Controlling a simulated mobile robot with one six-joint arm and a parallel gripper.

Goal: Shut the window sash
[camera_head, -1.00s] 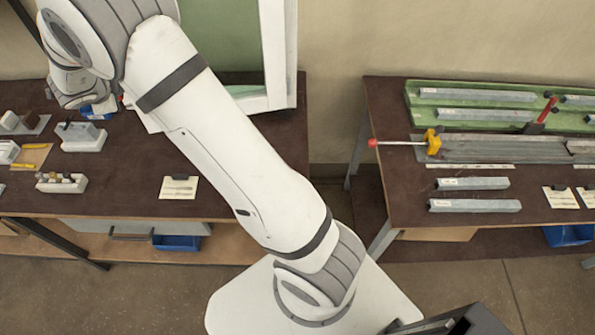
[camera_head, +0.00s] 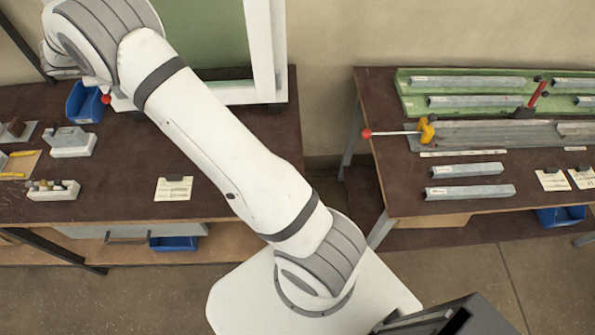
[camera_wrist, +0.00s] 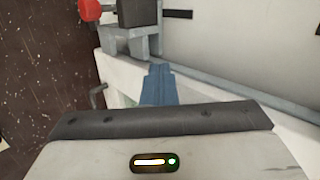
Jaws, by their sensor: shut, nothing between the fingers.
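The window has a white frame (camera_head: 265,55) and a green pane (camera_head: 205,40); it stands at the back of the left bench, partly hidden by my arm. In the wrist view, white frame members (camera_wrist: 225,70) run diagonally with a grey strip along them. A grey metal fitting (camera_wrist: 130,42) with a red knob (camera_wrist: 90,10) and a dark block sits at the top left. My gripper (camera_wrist: 158,72) is shut and empty, its blue-grey fingers over the white frame just below the fitting. Contact cannot be told. In the head view my arm hides the gripper. How far the sash stands open is unclear.
A blue bin (camera_head: 85,102), grey-white blocks (camera_head: 72,142) and a note card (camera_head: 174,188) lie on the left bench (camera_head: 120,190). The right bench (camera_head: 400,185) holds metal profiles, a green tray (camera_head: 405,98) and a yellow clamp (camera_head: 427,130). A floor gap separates the benches.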

